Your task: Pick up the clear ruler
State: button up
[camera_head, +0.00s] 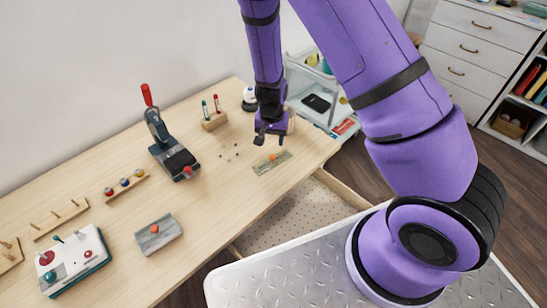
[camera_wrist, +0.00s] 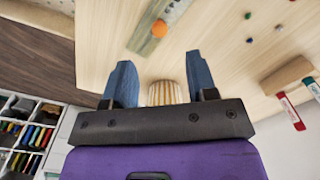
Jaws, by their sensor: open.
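The clear ruler (camera_head: 272,163) lies flat on the wooden table near its right front edge. A small orange ball-like thing (camera_head: 272,157) sits on it or right at it. A striped yellow-white object (camera_wrist: 167,93) shows between and behind the fingers.
A block with two upright markers (camera_head: 214,118) stands left of my gripper. Small beads (camera_head: 228,153) lie scattered left of the ruler. A black press with a red handle (camera_head: 170,145) stands farther left. An open drawer (camera_head: 300,212) sticks out below the table's front edge.

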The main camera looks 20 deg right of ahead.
aim_at(273, 156)
jog(key=f, duration=0.9)
jog(key=shift+w+d+f, duration=0.2)
jog(key=shift+f, duration=0.1)
grip_shut()
